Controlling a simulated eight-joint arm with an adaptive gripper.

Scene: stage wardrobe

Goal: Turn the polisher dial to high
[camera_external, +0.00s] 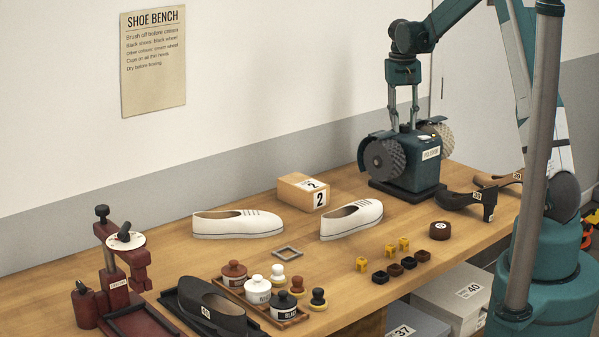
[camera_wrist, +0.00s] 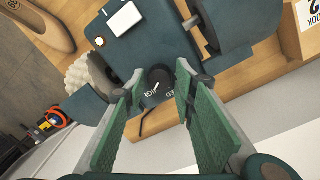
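The dial cannot be made out in the external view.
A dark red clamp stand (camera_external: 118,280) is at the far left.

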